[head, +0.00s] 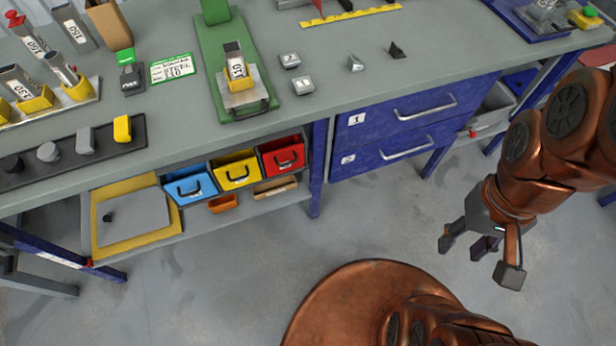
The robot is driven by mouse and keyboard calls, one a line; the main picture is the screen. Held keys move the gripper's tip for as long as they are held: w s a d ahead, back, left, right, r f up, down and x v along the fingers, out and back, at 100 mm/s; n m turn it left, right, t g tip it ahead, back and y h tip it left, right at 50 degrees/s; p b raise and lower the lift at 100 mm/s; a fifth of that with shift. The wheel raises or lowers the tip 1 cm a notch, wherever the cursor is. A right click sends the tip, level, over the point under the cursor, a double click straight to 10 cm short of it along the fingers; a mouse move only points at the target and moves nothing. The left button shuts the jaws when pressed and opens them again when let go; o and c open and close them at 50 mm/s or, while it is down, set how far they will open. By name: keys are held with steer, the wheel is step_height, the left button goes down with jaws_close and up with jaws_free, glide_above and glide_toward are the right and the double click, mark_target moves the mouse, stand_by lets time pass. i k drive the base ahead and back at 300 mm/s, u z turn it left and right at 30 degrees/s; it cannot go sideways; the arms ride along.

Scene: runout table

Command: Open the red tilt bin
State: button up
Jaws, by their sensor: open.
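The red tilt bin (284,157) is the rightmost of three bins in a row under the worktop. It has a dark handle and a small pale label on its front. Its front looks upright, though I cannot tell exactly how far it is tilted. My gripper (485,259) is at the right of the picture, over the floor in front of the bench. Its fingers are spread and empty, well apart from the bin.
A yellow bin (237,173) and a blue bin (190,188) stand left of the red one. A blue table leg (317,170) and blue drawers (415,119) are to its right. A shelf with an orange tray (223,204) lies below. The floor (230,270) in front is clear.

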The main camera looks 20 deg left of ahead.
mark_target(282, 156)
steer(key=u, duration=0.4)
steer(key=i, duration=0.45)
steer(key=u, duration=0.85)
steer(key=i, duration=0.35)
steer(key=z, duration=1.8)
steer(key=k, duration=1.25)
steer(key=u, duration=1.9)
